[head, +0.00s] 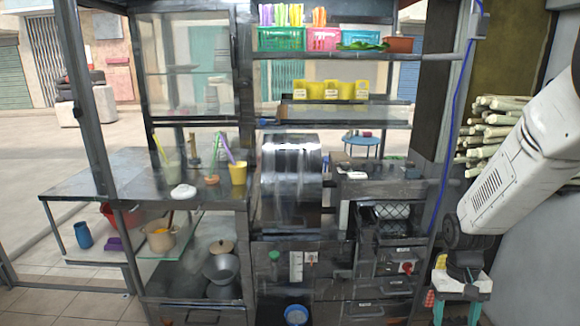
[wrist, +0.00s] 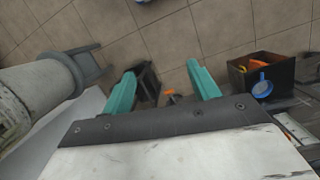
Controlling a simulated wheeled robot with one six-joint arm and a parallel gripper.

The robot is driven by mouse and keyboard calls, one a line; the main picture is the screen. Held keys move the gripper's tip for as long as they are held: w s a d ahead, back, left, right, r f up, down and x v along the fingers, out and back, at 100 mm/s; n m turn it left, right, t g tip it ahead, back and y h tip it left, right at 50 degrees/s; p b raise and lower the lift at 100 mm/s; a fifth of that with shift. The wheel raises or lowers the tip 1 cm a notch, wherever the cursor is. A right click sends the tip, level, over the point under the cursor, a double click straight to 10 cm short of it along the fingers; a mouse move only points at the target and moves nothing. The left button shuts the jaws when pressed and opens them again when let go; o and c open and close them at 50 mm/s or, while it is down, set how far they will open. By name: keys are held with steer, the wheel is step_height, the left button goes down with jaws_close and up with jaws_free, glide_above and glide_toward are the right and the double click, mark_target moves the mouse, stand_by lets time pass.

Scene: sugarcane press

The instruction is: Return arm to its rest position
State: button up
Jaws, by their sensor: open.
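My gripper (head: 456,314) hangs low at the right edge of the head view, below my white arm, with its teal fingers pointing down. In the wrist view my gripper (wrist: 161,70) shows two teal fingers spread apart with nothing between them. It is open, empty and over the tiled floor. The press stand (head: 340,245) is to the left of my gripper, with a shiny metal drum (head: 291,165) in its middle. My arm hides part of the wall and the stack of cane behind it.
Pale cane sticks (head: 488,128) are stacked behind my arm. A yellow cup (head: 238,174) stands on the metal counter. In the wrist view a dark box (wrist: 266,84) with a blue item is at right, and a dark stand (wrist: 146,84) is below. Tiled floor (wrist: 225,25) lies open beyond.

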steer(key=s+a+r+t, duration=0.1)
steer(key=s+a+r, duration=0.2)
steer(key=s+r, duration=0.3)
steer(key=s+a+r+n+t, duration=0.1)
steer(key=s+a+r, duration=0.3)
steer(key=s+r, duration=0.3)
steer(key=s+a+r+n+t, duration=0.1)
steer(key=s+a+r, duration=0.3)
steer(key=r, duration=0.5)
steer(key=shift+s+t, duration=0.4)
steer(key=shift+s, duration=0.85)
steer(key=shift+a, duration=0.1)
